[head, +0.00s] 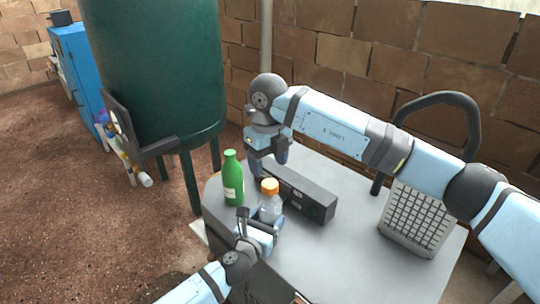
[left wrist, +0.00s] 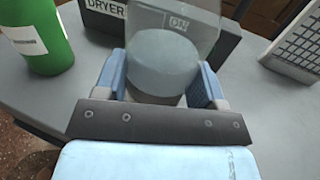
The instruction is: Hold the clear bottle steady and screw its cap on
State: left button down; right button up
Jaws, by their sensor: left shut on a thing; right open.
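The clear bottle (head: 269,208) stands upright near the front left of the grey table. An orange cap (head: 270,186) sits on its top; whether it is screwed tight cannot be told. My left gripper (head: 264,222) is shut around the lower part of the bottle. In the left wrist view, the clear bottle (left wrist: 165,62) is between the two blue fingers of my left gripper (left wrist: 160,88), and the cap is out of view. My right gripper (head: 269,160) is open and empty, pointing down, behind the bottle and apart from the cap in the head view.
A green bottle (head: 233,182) stands just left of the clear bottle. A long dark box (head: 316,203) lies right behind it. A big green tank (head: 155,70) stands beyond. The table's front middle (head: 345,265) is clear.

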aim_at(270, 183)
jog(key=n, duration=0.4)
jog(key=shift+r+n, duration=0.1)
jog(key=shift+n, duration=0.2)
jog(key=n, duration=0.4)
jog(key=shift+r, duration=0.1)
jog(key=n, duration=0.4)
jog(key=shift+r+n, duration=0.1)
jog(key=shift+n, duration=0.3)
jog(key=n, duration=0.4)
jog(key=shift+d+r, duration=0.1)
jog(key=n, duration=0.4)
jog(key=shift+r+n, duration=0.1)
jog(key=shift+n, duration=0.2)
jog(key=n, duration=0.4)
jog(key=shift+r, duration=0.1)
jog(key=n, duration=0.7)
jog(key=shift+d+r, duration=0.1)
jog(key=shift+f, duration=4)
